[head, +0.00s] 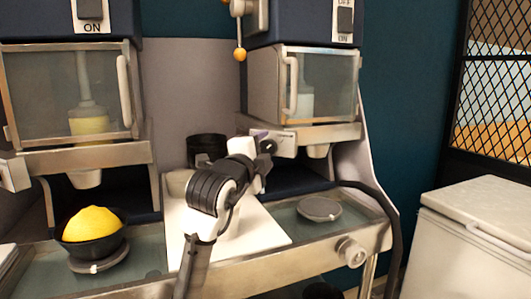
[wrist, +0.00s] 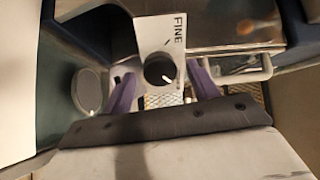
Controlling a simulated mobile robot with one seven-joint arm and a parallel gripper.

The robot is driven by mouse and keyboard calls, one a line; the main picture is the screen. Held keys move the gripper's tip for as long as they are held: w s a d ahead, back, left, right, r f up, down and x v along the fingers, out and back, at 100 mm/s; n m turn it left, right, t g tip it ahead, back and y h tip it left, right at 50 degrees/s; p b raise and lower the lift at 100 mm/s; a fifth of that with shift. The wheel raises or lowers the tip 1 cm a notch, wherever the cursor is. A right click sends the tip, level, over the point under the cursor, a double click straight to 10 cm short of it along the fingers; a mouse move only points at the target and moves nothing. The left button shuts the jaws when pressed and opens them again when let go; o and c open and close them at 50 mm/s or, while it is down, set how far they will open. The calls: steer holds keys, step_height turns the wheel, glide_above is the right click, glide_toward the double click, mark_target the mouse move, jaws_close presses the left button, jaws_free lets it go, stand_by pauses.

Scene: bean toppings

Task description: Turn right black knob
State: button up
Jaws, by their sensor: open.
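The black knob (wrist: 159,70) sits on a white plate marked FINE (wrist: 155,32) in the wrist view, with a small white pointer mark. My gripper (wrist: 161,76) is open, with one purple finger on each side of the knob. Gaps show between the fingers and the knob, and I see no clear contact. In the head view my gripper (head: 264,140) is at the front of the right machine (head: 300,85), beside its white control panel (head: 285,143). The arm and gripper hide much of that area, so I cannot make out the knob clearly there.
A round grey disc (head: 319,209) lies on the right tray. A round metal knob (head: 351,252) is on the front rail. A white chest (head: 480,235) stands at right.

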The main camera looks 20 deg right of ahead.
steer(key=b+v, duration=0.2)
steer(key=v, duration=1)
steer(key=shift+s+a+f, duration=0.1)
steer(key=shift+a, duration=0.05)
